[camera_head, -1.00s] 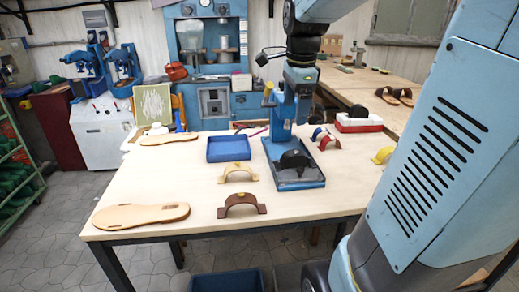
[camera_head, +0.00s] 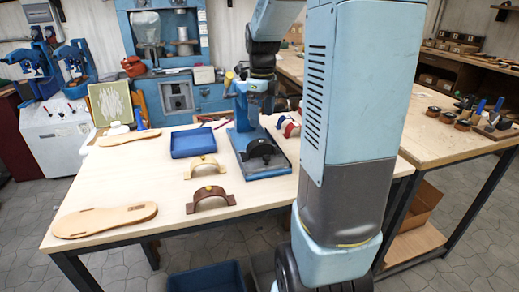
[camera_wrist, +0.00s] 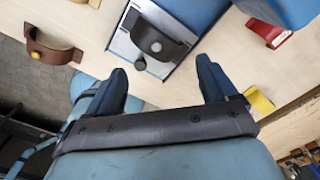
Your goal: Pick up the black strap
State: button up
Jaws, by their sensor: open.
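The black strap (camera_head: 262,150) is a dark arch on the flat plate of a blue press stand (camera_head: 270,171) on the work table. In the wrist view the black strap (camera_wrist: 152,40), with a round stud, lies on the grey plate just beyond my fingers. My gripper (camera_wrist: 161,68) is open, its two dark blue fingers wide apart with nothing between them. The fingertips point towards the strap, and I see no contact. In the head view my arm hangs over the press area, and the fingers are hard to make out there.
A brown strap (camera_head: 210,198), a cream strap (camera_head: 203,166), an empty blue tray (camera_head: 193,142) and a sandal sole (camera_head: 104,219) lie to the left. The press's upright is close.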

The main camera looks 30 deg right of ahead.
aim_at(261, 140)
jog(key=shift+s+a+f, duration=0.1)
jog(key=shift+a+f, duration=0.05)
jog(key=shift+f, duration=1.7)
jog(key=shift+a+f, duration=0.1)
jog(key=shift+f, duration=1.75)
jog(key=c, duration=1.1)
jog(key=shift+s, duration=0.2)
grip_shut()
jog(key=shift+f, duration=0.1)
